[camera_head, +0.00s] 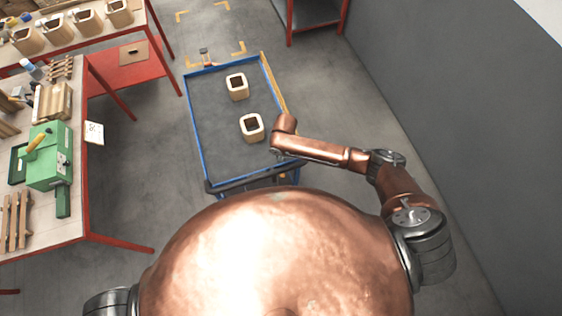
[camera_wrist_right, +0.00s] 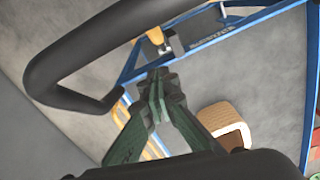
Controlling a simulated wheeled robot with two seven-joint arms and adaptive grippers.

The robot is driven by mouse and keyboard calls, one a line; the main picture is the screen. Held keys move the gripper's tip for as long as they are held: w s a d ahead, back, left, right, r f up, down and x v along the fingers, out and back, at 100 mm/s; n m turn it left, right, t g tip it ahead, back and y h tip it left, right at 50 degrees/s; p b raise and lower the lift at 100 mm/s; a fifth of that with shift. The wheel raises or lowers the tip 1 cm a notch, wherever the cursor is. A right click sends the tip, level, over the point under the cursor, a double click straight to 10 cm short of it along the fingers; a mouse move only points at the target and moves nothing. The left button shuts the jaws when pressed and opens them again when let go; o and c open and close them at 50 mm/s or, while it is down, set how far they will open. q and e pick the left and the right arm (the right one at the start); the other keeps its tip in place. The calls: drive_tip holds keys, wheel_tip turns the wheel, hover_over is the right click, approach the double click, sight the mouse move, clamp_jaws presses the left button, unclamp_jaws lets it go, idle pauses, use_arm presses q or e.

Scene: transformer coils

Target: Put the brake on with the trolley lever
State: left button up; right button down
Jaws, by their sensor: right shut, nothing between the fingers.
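The trolley has a blue frame and a grey deck (camera_head: 215,115) in the head view. Its black push handle (camera_wrist_right: 70,60) loops across the upper left of the right wrist view. Beyond the fingertips, by the blue frame, is a small yellow-orange grip on a metal fitting (camera_wrist_right: 156,36); it looks like the trolley lever, but I cannot be sure. My right gripper (camera_wrist_right: 156,82) is shut and empty below that piece, apart from it as far as I can tell. In the head view my right arm reaches the trolley's near right side and its gripper is hidden. My left gripper is out of view.
Two wooden coil frames (camera_head: 237,87) (camera_head: 252,127) stand on the deck. A workbench (camera_head: 75,228) with a green device (camera_head: 50,157) is at left. A grey wall (camera_head: 450,110) rises at right. Clear floor lies between bench and trolley.

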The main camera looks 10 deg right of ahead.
drive_tip(key=s+r+b, duration=0.1)
drive_tip(key=s+r, duration=0.2)
drive_tip(key=r, duration=0.6)
drive_tip(key=shift+d+r, duration=0.15)
drive_tip(key=shift+d, duration=0.2)
